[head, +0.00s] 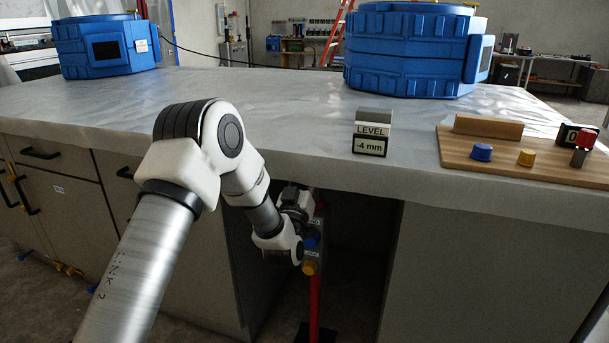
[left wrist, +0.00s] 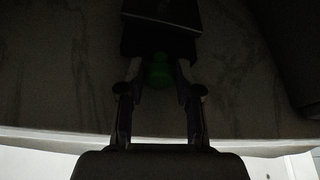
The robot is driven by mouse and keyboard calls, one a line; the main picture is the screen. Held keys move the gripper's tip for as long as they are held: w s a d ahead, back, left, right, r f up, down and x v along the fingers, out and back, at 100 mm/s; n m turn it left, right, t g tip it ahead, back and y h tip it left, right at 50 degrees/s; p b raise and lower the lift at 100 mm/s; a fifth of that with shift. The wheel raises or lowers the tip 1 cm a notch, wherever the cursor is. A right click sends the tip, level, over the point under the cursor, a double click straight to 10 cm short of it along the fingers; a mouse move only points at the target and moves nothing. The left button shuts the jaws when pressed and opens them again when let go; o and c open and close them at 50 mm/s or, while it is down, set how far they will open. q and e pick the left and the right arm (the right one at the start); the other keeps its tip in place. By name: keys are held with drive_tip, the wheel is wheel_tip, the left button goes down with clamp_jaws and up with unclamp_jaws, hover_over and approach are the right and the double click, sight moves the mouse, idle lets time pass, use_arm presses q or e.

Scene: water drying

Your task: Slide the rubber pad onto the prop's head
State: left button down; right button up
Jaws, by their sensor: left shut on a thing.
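The prop is a red post (head: 315,308) under the worktop, in the dark knee space. My left gripper (left wrist: 160,78) reaches under the table edge to the prop's top. In the left wrist view its fingers close on a small green knob (left wrist: 158,72) just below a dark block (left wrist: 160,35). The dark block may be the prop's head. I cannot make out the rubber pad in the dim light. My right gripper is not in view.
A level display (head: 371,132) reading -4 mm stands on the sheet-covered worktop (head: 270,105). A wooden board (head: 500,160) with blue, yellow and red knobs lies at right. Blue housings (head: 105,45) (head: 410,50) stand behind. The table edge overhangs my left gripper.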

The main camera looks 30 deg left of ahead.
use_arm(q)
drive_tip(key=shift+w+a, duration=0.15)
drive_tip(key=shift+w, duration=0.5)
drive_tip(key=shift+w+a, duration=0.15)
drive_tip(key=shift+w, duration=0.45)
drive_tip(key=shift+r, duration=0.15)
drive_tip(key=c, duration=1)
unclamp_jaws()
drive_tip(key=shift+o, duration=1.2)
drive_tip(key=shift+w, duration=0.2)
drive_tip(key=v, duration=1.2)
